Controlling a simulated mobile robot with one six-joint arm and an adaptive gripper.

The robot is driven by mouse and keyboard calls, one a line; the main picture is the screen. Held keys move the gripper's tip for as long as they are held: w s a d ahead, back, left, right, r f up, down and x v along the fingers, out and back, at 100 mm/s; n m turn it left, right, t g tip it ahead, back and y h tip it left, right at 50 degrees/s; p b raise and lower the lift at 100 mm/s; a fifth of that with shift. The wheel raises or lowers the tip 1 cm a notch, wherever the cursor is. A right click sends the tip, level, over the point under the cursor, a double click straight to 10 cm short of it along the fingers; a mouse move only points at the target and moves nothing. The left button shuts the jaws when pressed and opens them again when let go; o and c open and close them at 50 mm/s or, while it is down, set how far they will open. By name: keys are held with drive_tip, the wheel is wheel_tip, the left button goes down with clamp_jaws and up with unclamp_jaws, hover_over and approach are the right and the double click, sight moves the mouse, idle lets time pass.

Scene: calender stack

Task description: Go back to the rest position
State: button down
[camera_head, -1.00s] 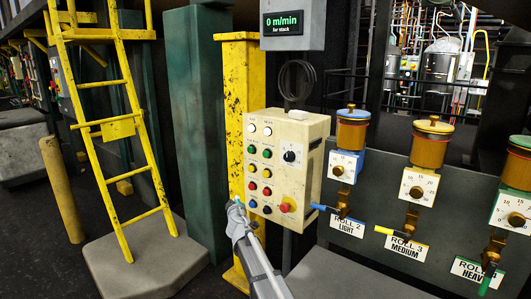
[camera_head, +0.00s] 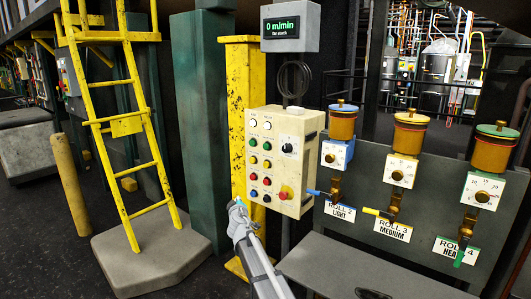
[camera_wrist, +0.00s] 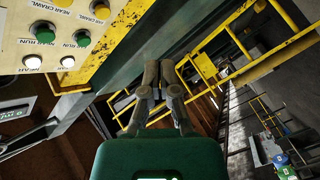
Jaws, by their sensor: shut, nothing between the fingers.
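My gripper (camera_head: 238,205) is in front of the yellow post, just left of and below the cream control panel (camera_head: 285,150). It is shut and holds nothing. In the wrist view, its two fingers (camera_wrist: 157,75) are together at the tips, apart from the panel. The panel also shows at the upper left of the wrist view (camera_wrist: 70,75), with green, yellow and white buttons. In the head view the panel has rows of coloured buttons, a black knob and a red stop button.
A yellow post (camera_head: 238,100) and a green column (camera_head: 200,130) stand behind my arm. A yellow ladder (camera_head: 121,125) rests on a grey plinth at left. Three oilers with coloured levers line the grey board (camera_head: 375,170) at right. A display (camera_head: 290,27) reads 0 m/min. Dark floor lies at left.

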drive_tip(key=s+d+f+m+g+h, duration=0.1)
drive_tip(key=s+d+f+m+h, duration=0.15)
drive_tip(key=d, duration=0.45)
drive_tip(key=s+d+f+m+g+h, duration=0.2)
drive_tip(key=s+d+m, duration=0.1)
drive_tip(key=d, duration=0.4)
drive_tip(key=s+d+f+m+g, duration=0.1)
drive_tip(key=s+d+f+g, duration=0.2)
drive_tip(key=s, duration=0.3)
drive_tip(key=s+d+f+m+g, duration=0.2)
drive_tip(key=s+d+f, duration=0.1)
drive_tip(key=s+d, duration=0.3)
drive_tip(key=s+d+f+m+g+h, duration=0.1)
drive_tip(key=s+d+f+m+g, duration=0.1)
drive_tip(key=s, duration=0.4)
drive_tip(key=shift+d+f+g, duration=0.8)
drive_tip(key=shift+d+f, duration=0.2)
drive_tip(key=shift+d, duration=0.25)
drive_tip(key=s+f+g+y, duration=0.3)
drive_tip(key=s+g, duration=0.1)
drive_tip(key=s, duration=0.8)
drive_tip(key=s+f+g+b, duration=0.1)
drive_tip(key=s+f+b, duration=0.3)
drive_tip(key=f+b, duration=0.6)
wheel_tip(320, 180, up, 37)
drive_tip(key=p, duration=3.6)
drive_tip(key=shift+d+f, duration=0.15)
drive_tip(key=shift+f, duration=0.05)
drive_tip(key=shift+w+m+y, duration=0.1)
drive_tip(key=shift+m+y, duration=0.15)
